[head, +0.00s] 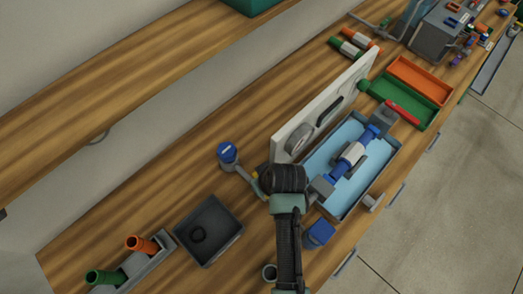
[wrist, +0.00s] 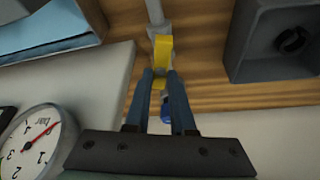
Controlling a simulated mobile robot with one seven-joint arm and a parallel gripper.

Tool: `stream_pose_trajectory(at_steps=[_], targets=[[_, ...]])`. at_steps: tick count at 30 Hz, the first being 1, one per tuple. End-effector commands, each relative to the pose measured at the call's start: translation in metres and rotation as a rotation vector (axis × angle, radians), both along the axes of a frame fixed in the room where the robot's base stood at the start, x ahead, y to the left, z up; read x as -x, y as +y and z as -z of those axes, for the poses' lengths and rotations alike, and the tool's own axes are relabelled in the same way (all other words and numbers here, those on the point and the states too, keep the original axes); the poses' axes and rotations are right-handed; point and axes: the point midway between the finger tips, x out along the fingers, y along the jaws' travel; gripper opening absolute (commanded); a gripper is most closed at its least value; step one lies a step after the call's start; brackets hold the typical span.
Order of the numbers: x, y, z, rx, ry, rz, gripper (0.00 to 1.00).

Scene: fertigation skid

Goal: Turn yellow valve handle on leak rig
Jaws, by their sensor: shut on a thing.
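The yellow valve handle (wrist: 163,50) shows in the wrist view, at the top between the two blue-grey fingers of my gripper (wrist: 161,76). My gripper is shut on the handle. In the head view my gripper (head: 266,186) is beside the left end of the white panel, and only a bit of yellow handle (head: 257,188) shows past my dark wrist. The leak rig has a blue and grey pipe (head: 349,160) over a light blue tray (head: 318,160). A pressure gauge (wrist: 37,143) is on the panel, also seen in the head view (head: 298,139).
A blue-capped fitting (head: 228,153) stands left of my gripper. A dark square bin (head: 209,231) with a black ring is at the lower left. A blue block (head: 319,233) sits close to the right of my arm. Green (head: 411,103) and orange (head: 420,80) trays lie farther back.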

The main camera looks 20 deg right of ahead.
Motion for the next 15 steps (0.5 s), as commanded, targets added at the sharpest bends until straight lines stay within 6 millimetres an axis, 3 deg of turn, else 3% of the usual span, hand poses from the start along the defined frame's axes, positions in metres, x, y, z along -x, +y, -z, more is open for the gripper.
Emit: stream_pose_trajectory(at_steps=[15], targets=[[-0.0005, 0.0003, -0.0021, 0.002, 0.000, 0.486, 0.00]])
